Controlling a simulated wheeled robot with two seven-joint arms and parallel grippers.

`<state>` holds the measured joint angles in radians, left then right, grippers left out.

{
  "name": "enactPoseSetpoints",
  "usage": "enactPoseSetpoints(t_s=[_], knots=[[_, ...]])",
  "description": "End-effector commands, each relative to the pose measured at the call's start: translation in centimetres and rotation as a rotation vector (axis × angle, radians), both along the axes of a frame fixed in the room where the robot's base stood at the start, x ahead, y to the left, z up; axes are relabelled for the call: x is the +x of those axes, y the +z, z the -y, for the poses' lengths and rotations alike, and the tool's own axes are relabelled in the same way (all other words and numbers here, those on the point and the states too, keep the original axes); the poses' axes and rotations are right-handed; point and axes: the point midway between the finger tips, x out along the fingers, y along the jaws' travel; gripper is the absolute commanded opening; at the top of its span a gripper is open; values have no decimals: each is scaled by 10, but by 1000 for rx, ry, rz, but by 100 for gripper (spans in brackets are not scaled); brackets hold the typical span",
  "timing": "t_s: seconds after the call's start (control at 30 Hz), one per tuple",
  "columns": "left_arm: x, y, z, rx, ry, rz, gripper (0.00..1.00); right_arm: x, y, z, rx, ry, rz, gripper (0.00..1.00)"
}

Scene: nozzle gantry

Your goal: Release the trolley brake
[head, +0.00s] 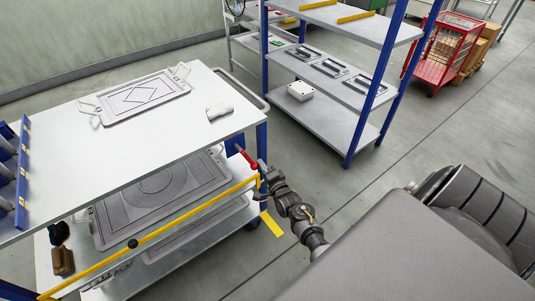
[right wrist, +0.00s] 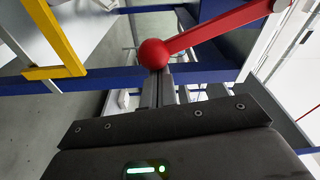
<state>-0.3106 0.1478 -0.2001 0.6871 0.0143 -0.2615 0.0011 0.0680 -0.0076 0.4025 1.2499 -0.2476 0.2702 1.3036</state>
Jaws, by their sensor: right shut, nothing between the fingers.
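The trolley (head: 150,140) has a white top and blue posts, and fills the left of the head view. Its red brake lever (head: 247,158) sits at the right-hand post, slanting down toward my right gripper (head: 262,168). In the right wrist view the lever's red arm (right wrist: 215,28) comes from the upper right and ends in a red ball knob (right wrist: 153,53). The knob is right at the tips of my right gripper (right wrist: 159,78), whose fingers are shut together with nothing between them. I cannot tell whether tips and knob touch. My left gripper is not in view.
A yellow bar (head: 160,232) runs along the trolley's near side, ending close to my right gripper. A framed plate (head: 145,97) and a white piece (head: 219,111) lie on top. A blue-post shelf (head: 335,115) stands behind. Floor right of the trolley is free.

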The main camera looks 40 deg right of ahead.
Motion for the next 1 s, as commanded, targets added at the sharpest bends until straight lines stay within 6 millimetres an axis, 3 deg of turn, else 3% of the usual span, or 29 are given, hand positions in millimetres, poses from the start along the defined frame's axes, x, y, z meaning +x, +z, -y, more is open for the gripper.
enactPoseSetpoints(t_s=[0.5,1.0], knots=[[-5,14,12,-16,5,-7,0,1,-16,-39,350,-1,8,0],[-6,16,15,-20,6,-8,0,1,-19,-48,422,2,8,0]])
